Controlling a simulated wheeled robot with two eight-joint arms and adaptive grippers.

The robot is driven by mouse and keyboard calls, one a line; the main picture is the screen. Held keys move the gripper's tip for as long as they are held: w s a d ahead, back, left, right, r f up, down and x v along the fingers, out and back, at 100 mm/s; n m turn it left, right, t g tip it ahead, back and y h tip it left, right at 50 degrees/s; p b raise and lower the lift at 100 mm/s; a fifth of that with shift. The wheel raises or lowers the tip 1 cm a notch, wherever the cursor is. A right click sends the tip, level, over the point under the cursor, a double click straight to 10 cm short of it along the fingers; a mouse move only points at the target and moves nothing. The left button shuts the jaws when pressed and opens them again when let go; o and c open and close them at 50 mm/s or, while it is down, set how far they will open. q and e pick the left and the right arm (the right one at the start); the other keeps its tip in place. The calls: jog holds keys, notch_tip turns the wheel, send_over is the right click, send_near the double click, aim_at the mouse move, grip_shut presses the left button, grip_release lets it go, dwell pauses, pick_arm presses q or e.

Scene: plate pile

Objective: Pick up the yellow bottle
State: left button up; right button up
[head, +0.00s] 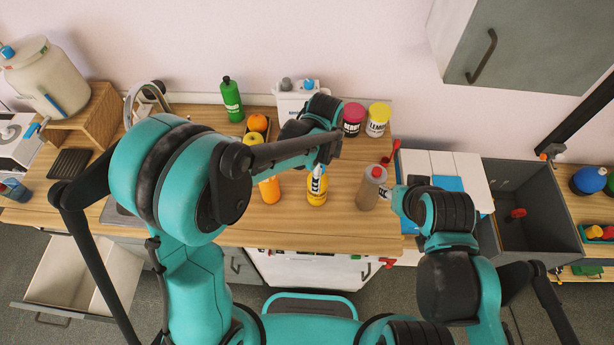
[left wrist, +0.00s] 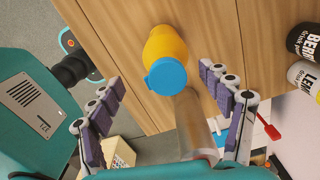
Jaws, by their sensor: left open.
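The yellow bottle (head: 316,197) stands on the wooden counter, partly hidden by my left gripper (head: 319,173) above it. In the left wrist view the yellow bottle (left wrist: 168,45) has a blue cap and shows beyond and between the spread fingers of my left gripper (left wrist: 160,80). The fingers are open and no contact with the bottle shows. My right arm's end (head: 402,198) is near the counter's right side; its fingers cannot be made out.
A grey-brown bottle with a red cap (head: 369,190) stands close on the right. An orange bottle (head: 269,190) stands on the left. Behind are a green bottle (head: 231,98), a red jar (head: 353,120) and a yellow-lidded jar (head: 377,120). The front counter strip is clear.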

pick_arm(q)
jog(key=b, duration=0.1)
send_over(315, 200)
jog(key=w, duration=0.3)
notch_tip(315, 200, down, 8)
jog(key=shift+w+d+r, duration=0.1)
jog(key=shift+d, duration=0.15)
jog(key=c, duration=1.7)
jog(key=shift+r, duration=0.15)
